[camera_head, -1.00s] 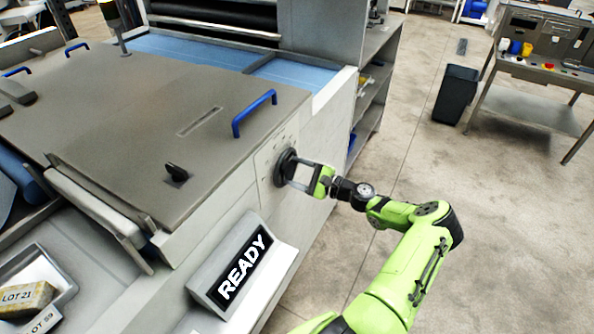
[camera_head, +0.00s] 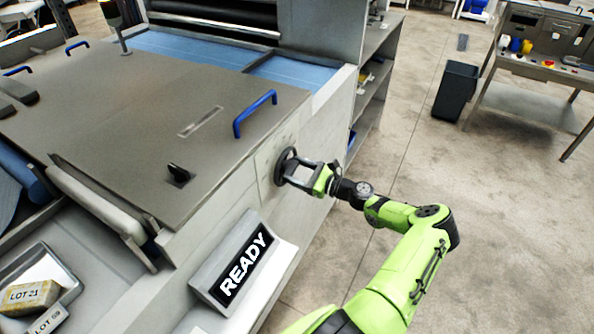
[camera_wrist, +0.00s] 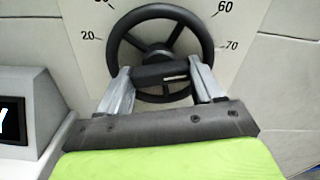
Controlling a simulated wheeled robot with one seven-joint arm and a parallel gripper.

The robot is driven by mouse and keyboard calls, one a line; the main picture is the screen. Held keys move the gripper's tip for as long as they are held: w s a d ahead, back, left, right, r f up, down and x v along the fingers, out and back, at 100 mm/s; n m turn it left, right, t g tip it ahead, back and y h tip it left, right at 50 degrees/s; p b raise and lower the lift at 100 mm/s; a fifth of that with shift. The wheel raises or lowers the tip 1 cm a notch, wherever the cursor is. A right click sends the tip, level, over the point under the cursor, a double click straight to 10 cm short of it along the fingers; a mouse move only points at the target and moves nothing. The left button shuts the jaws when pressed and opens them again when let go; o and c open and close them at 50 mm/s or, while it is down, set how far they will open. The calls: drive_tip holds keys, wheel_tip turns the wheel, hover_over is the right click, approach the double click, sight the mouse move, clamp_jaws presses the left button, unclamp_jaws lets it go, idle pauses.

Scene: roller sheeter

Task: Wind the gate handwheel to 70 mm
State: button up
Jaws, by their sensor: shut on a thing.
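The gate handwheel (camera_head: 284,165) is a black spoked wheel on the side of the grey machine. In the wrist view the handwheel (camera_wrist: 160,17) sits in front of a pale scale plate (camera_wrist: 243,37), where the numbers 20, 60 and 70 are readable. Another number at the top is cut off. My gripper (camera_head: 290,170) reaches the wheel from the right. In the wrist view my gripper (camera_wrist: 163,76) has its fingers on either side of a black piece at the wheel's lower part, shut on it. A small pale mark shows there; I cannot tell what it indicates.
A READY display (camera_head: 243,262) stands below and left of the wheel. A dark bin (camera_head: 455,93) and a workbench (camera_head: 530,69) stand right. The floor between is clear.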

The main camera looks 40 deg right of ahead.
drive_tip(key=shift+f, duration=0.1)
idle(0.3)
drive_tip(key=o, duration=1)
drive_tip(key=shift+o, duration=0.2)
drive_tip(key=b+v, duration=0.1)
drive_tip(key=v, duration=1.4)
drive_tip(key=shift+s, duration=0.4)
